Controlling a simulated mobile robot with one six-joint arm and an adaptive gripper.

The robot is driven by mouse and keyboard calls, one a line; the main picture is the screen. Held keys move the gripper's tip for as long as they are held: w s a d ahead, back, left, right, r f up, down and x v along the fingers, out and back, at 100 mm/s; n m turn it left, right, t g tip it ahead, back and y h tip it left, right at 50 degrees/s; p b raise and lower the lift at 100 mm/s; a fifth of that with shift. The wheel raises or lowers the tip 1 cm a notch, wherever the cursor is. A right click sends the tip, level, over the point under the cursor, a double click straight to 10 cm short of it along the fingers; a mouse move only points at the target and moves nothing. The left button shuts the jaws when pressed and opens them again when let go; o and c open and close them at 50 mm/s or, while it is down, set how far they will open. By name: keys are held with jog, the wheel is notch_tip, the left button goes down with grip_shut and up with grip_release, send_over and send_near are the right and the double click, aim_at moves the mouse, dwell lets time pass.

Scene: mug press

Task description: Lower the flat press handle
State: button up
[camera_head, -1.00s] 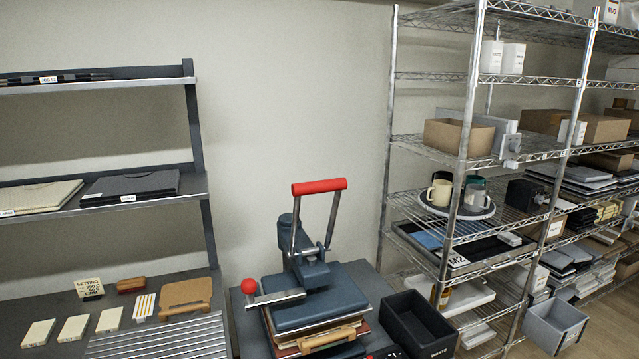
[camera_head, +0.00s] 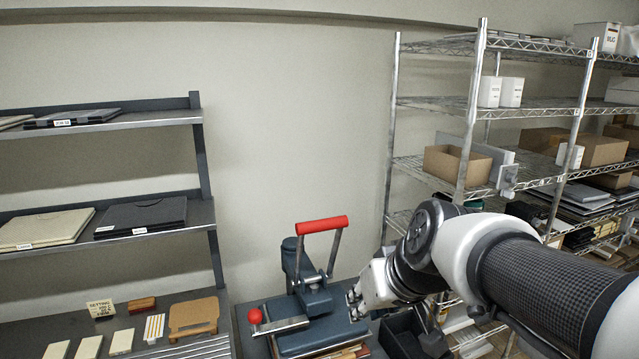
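The flat press (camera_head: 310,327) stands on a dark table at the bottom centre. Its handle (camera_head: 321,225) has a red bar across two metal arms and is raised above the press. A side lever with a red ball knob (camera_head: 254,315) sticks out at the left of the press. My gripper (camera_head: 356,302) is just right of the press, below the height of the handle's red bar, and looks apart from the handle. The fingers are small and partly turned away, so their opening is unclear.
A dark bin (camera_head: 400,340) stands right of the press, partly behind my arm. A wire shelf rack (camera_head: 480,110) with boxes fills the right side. The wall above the press is clear.

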jog(key=shift+n+t+y, duration=0.5)
jog(key=shift+t+y, duration=0.1)
jog(key=shift+t, duration=0.1)
jog(key=w+a+r+p, duration=0.1)
jog(key=w+r+p, duration=0.1)
jog(key=w, duration=0.3)
jog(key=w+a+r+p, duration=0.1)
jog(key=w+r+p, duration=0.2)
jog(key=w, duration=0.3)
jog(key=w+a+r+p, duration=0.1)
jog(key=w+r+p, duration=0.2)
jog(key=w, duration=0.2)
jog(key=shift+w+a+r, duration=0.2)
jog(key=shift+w+a, duration=0.2)
grip_shut()
jog(key=w+a+t+p, duration=0.2)
jog(key=w+p, duration=0.5)
jog(key=w, duration=0.6)
jog(key=shift+n, duration=0.3)
jog(key=shift+w+a+f, duration=0.3)
jog(key=shift+w+f, duration=0.55)
jog(key=shift+f, duration=0.45)
jog(key=shift+w+a+f, duration=0.35)
jog(key=shift+w+f, duration=0.45)
jog(key=shift+f, duration=0.45)
jog(key=shift+w+a+f, duration=0.3)
jog(key=shift+w+f, duration=0.55)
jog(key=shift+f, duration=0.45)
